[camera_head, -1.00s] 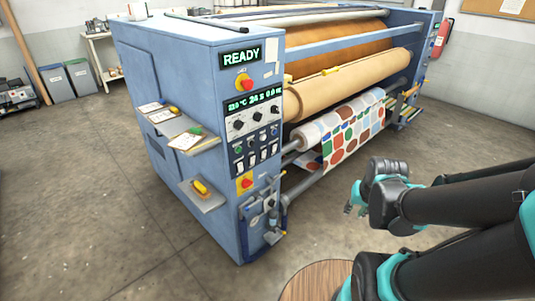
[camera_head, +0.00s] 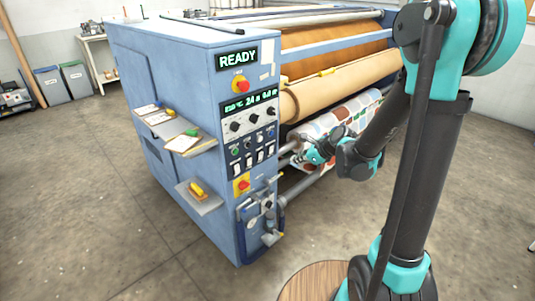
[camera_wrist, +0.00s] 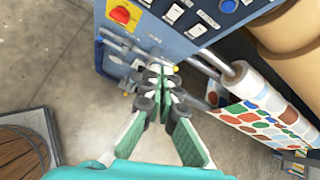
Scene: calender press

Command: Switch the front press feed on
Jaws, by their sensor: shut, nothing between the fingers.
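The blue press (camera_head: 165,70) has a control panel (camera_head: 252,130) on its near end, with a green READY display at the top. A row of white rocker switches (camera_head: 249,163) sits low on the panel; two switches also show at the top of the wrist view (camera_wrist: 173,13). Their labels are too small to read, so I cannot tell which is the front press feed or how it is set. My gripper (camera_head: 297,160) is to the right of the panel, near the patterned roll. In the wrist view my gripper (camera_wrist: 161,70) is shut and empty, apart from the switches.
A red knob on a yellow plate (camera_head: 242,184) is below the switches; another red knob (camera_head: 241,85) is above. Pipework (camera_head: 262,215) sticks out below. The patterned roll (camera_wrist: 262,110) is right of my gripper. Side shelves (camera_head: 200,197) jut out left. The floor in front is clear.

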